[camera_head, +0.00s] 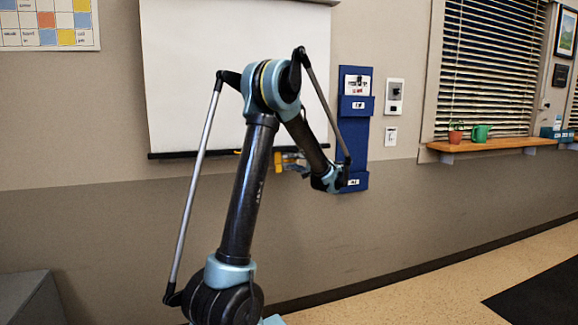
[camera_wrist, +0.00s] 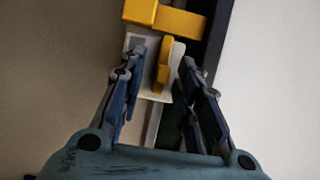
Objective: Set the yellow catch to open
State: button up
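In the wrist view a yellow catch (camera_wrist: 165,66) stands as a narrow upright lever on a pale plate (camera_wrist: 135,44). A thicker yellow block (camera_wrist: 165,18) crosses above it. My gripper (camera_wrist: 162,56) is open, with one finger on each side of the lever and visible gaps between. The fingers appear not to touch it. In the head view the yellow catch (camera_head: 278,163) shows small below the whiteboard's lower edge, partly hidden by my arm. I cannot tell its exact setting.
A whiteboard (camera_head: 200,80) with a dark lower rail (camera_head: 190,154) hangs behind my arm. A blue wall holder (camera_head: 357,135) is close to the right of my wrist.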

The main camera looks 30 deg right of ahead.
jog(key=s+d, duration=0.2)
jog(key=s, duration=0.9)
jog(key=shift+s, duration=0.4)
jog(key=w+a+f+n+g+y, duration=0.15)
jog(key=w+a, duration=0.25)
jog(key=a, duration=0.6)
jog(key=w+a+n+g+y, duration=0.2)
jog(key=w+a+g, duration=0.15)
jog(key=a, duration=0.75)
jog(key=s+a+f+n+g, duration=0.1)
jog(key=a+f+n+g, duration=0.1)
jog(key=a, duration=0.7)
jog(key=s+a+f+n+g, duration=0.1)
jog(key=a+f+g, duration=0.1)
jog(key=a, duration=0.7)
jog(key=s+a+f+n+g+h, duration=0.2)
jog(key=s+a+f+n+g, duration=0.35)
jog(key=s+a, duration=0.65)
jog(key=s+a+f+n+g+h, duration=0.1)
jog(key=s+a+f+n+h, duration=0.2)
jog(key=s+f, duration=0.7)
jog(key=s+n+h, duration=0.1)
jog(key=s, duration=0.2)
